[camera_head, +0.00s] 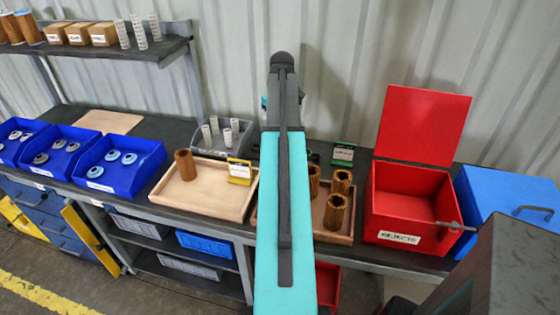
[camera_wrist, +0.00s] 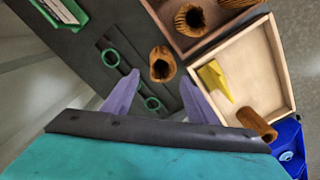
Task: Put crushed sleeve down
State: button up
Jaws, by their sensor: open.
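A brown sleeve (camera_wrist: 162,66) with a dented, uneven mouth shows in the wrist view, upright over the dark surface near two green rings. My gripper (camera_wrist: 160,78) is open, with its two purple fingers apart on either side of this sleeve. I see gaps between the sleeve and both fingers. I cannot tell how far the fingertips are from it in depth. In the head view my arm hides the gripper and this sleeve. The red rejects box (camera_head: 400,215) stands to the right with its lid up, and its visible inside looks empty.
A wooden tray (camera_head: 262,212) holds several pleated sleeves. A pale tray (camera_head: 215,203) left of my arm holds a brown sleeve (camera_head: 185,165) and a yellow sign (camera_head: 239,171). Blue bins (camera_head: 120,165) line the left; a blue box (camera_head: 510,210) stands far right.

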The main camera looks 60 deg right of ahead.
notch_tip(320, 180, down, 8)
jog(key=p, duration=0.1)
jog(key=shift+p, duration=0.3)
dwell(0.3)
jog(key=shift+f, duration=0.1)
jog(key=shift+a+f+p, duration=0.15)
jog(key=shift+f+p, duration=0.75)
jog(key=shift+f, duration=1.65)
jog(key=shift+c, duration=0.3)
jog(key=c, duration=0.7)
jog(key=shift+r, duration=0.1)
jog(key=shift+c, duration=0.2)
notch_tip(320, 180, up, 10)
jog(key=b, duration=0.2)
